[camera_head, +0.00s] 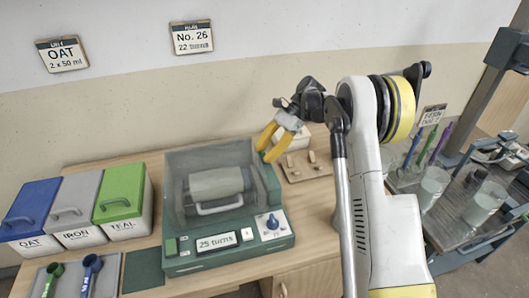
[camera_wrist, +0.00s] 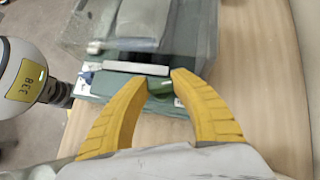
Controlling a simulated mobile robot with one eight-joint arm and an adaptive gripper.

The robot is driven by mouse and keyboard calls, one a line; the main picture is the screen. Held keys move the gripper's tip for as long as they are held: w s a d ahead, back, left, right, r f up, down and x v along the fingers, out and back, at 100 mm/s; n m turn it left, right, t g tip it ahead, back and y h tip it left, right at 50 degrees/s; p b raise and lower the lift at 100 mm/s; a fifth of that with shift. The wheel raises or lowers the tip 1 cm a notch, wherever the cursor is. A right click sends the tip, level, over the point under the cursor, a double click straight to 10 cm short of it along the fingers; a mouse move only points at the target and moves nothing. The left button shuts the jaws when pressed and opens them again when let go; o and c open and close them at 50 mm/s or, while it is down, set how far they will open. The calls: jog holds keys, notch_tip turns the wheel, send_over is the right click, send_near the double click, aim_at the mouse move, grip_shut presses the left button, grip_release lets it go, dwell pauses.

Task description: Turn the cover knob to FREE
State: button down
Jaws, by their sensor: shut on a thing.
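The green machine (camera_head: 180,265) stands on the wooden bench with a clear cover (camera_head: 205,160) down over a grey drum (camera_head: 215,183). My gripper (camera_head: 268,152) has its yellow fingers at the machine's upper right edge. In the wrist view my gripper (camera_wrist: 155,82) has a green knob-like piece (camera_wrist: 187,87) at its fingertips. I take this for the cover knob; the fingers hide most of it in the head view. I see no FREE mark, and the knob's angle cannot be told. A blue pointer knob (camera_head: 272,222) is on the front panel, apart from my gripper.
A display (camera_head: 216,242) reads "25 turns". Blue, grey and green lidded buckets (camera_head: 122,196) stand left of the machine. A small wooden board with pegs (camera_head: 307,166) lies just right of my gripper. A glass-laden cart (camera_head: 470,205) is at the far right.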

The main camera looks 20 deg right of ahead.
jog(key=shift+n+g, duration=0.4)
jog(key=shift+n, duration=0.1)
jog(key=c, duration=1.3)
grip_release()
jog(key=shift+c, duration=0.2)
